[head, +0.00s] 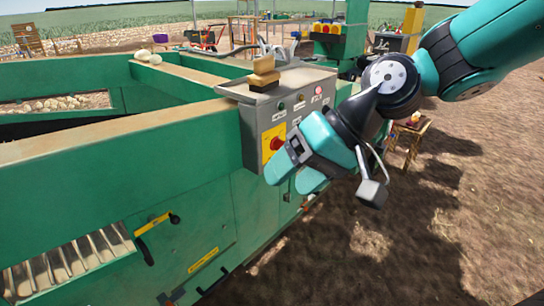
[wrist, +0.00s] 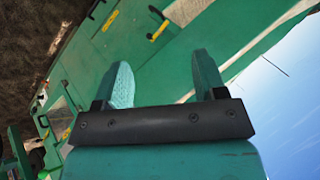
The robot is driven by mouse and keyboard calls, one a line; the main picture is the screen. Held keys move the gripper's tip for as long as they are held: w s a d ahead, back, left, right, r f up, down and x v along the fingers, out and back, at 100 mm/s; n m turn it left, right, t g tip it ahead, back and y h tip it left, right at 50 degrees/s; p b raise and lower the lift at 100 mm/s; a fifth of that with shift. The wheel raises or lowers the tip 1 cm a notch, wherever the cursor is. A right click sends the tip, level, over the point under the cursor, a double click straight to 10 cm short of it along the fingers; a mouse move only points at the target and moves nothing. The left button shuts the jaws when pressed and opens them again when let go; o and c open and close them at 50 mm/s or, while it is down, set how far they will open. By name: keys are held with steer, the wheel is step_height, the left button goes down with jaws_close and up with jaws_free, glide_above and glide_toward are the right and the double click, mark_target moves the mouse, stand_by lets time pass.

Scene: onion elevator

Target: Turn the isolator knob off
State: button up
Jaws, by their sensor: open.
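The isolator knob (head: 277,143) is red on a yellow plate, on the front of a grey control box (head: 253,122) fixed to the green machine. My gripper (head: 290,182) is just right of and below the knob in the head view, in front of the box. It is open and empty. In the wrist view my two fingers (wrist: 160,80) stand apart with green machine panelling beyond them. The knob does not show clearly in the wrist view. I cannot tell the gap between my fingers and the box.
The green machine (head: 100,180) fills the left, with a yellow-marked handle (head: 152,225) on its side. Wooden blocks (head: 264,72) lie on top of the box. Small buttons (head: 299,106) sit above the knob. A small wooden table (head: 408,140) stands on bare ground at the right.

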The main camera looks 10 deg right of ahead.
steer(key=w+d+f+m+t+y+b, duration=0.35)
steer(key=w+f+m+b, duration=0.2)
steer(key=w+f, duration=0.5)
steer(key=m+t+h+b, duration=0.1)
steer(key=m+t+b, duration=0.4)
steer(key=m+t, duration=0.7)
glide_toward(280, 146)
steer(key=w+a, duration=0.1)
steer(key=w, duration=0.2)
steer(key=w+a+m+g+p, duration=0.1)
steer(key=w+a, duration=0.1)
steer(key=w, duration=0.1)
steer(key=w+a+m+g+p, duration=0.1)
steer(key=w, duration=0.3)
steer(key=shift+a+r, duration=0.3)
steer(key=c, duration=0.9)
steer(key=shift+c, duration=0.2)
